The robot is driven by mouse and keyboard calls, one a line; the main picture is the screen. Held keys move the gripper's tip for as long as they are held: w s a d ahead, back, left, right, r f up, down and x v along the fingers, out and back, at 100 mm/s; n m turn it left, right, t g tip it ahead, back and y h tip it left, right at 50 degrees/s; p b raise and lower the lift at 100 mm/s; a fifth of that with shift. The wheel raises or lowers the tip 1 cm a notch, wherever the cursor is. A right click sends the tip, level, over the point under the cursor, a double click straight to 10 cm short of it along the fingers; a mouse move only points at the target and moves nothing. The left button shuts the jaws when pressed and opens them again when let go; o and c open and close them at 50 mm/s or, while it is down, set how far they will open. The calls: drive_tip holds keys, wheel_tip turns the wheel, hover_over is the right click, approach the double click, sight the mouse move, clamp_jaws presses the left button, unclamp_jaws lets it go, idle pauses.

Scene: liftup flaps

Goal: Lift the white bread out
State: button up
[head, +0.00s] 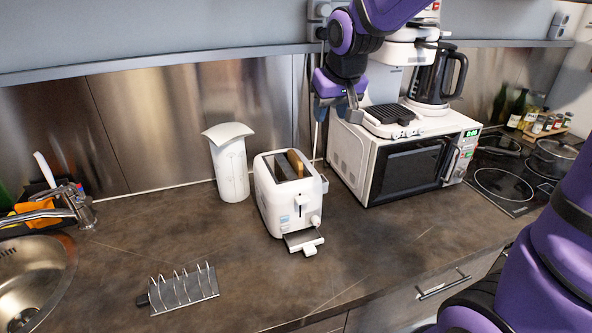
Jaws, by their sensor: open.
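A white toaster (287,197) stands on the dark counter in the middle of the head view. A slice of bread (295,163) with a brown edge shows in its right slot, its top near the slot rim. I cannot see clearly what is in the left slot. The lever sits on the toaster's front face, and a crumb tray (303,241) is pulled out at its base. My gripper (340,112) is open and empty, above and to the right of the toaster, in front of the microwave's left side. It is clear of the bread.
A white microwave (400,165) with a grill and coffee maker (433,75) on top stands right of the toaster. A white canister (231,165) stands to its left. A metal toast rack (183,290) lies front left on open counter. A sink (35,275) is far left.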

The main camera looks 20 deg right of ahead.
approach(295, 154)
drive_tip(key=x, duration=0.4)
drive_tip(key=shift+w+d, duration=0.1)
drive_tip(key=shift+d, duration=0.05)
drive_tip(key=shift+x, duration=3.1)
drive_tip(key=c, duration=0.8)
